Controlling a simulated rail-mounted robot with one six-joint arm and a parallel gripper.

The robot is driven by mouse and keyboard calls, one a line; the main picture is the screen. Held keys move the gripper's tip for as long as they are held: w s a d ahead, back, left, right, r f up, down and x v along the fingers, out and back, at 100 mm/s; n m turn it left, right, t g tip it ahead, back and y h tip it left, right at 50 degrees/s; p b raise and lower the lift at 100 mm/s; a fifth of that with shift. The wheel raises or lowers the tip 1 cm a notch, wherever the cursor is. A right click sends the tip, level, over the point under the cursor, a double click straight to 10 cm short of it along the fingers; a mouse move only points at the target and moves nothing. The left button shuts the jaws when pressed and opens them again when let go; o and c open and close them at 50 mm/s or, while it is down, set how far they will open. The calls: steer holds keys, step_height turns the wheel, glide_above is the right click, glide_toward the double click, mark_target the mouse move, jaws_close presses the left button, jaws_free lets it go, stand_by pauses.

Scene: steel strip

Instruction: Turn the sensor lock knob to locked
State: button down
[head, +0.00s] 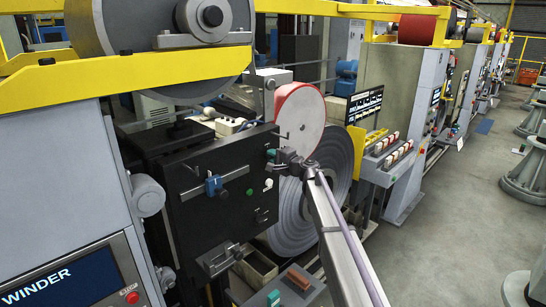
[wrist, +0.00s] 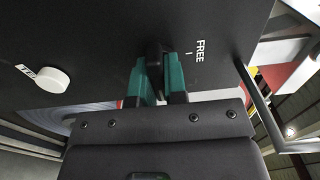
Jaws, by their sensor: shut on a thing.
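The sensor lock knob (wrist: 154,56) is a small dark knob on the black panel (wrist: 90,30). My gripper (wrist: 158,78) is shut on it, one teal finger on each side, and the fingers hide much of the knob. A white "FREE" label (wrist: 201,51) with a short tick mark is printed to the right of the knob. No locked label shows, and I cannot tell where the knob points. In the head view, my gripper (head: 272,155) is at the upper right edge of the black panel (head: 205,215), and the knob is hidden there.
A white round knob (wrist: 53,80) with a printed label is to the left on the panel. A blue clamp-like fitting (head: 214,187) sticks out from the panel.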

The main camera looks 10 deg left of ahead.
stand_by(0.3)
steer(key=c, duration=1.2)
jaws_free()
steer(key=shift+o, duration=0.2)
steer(key=v, duration=1.1)
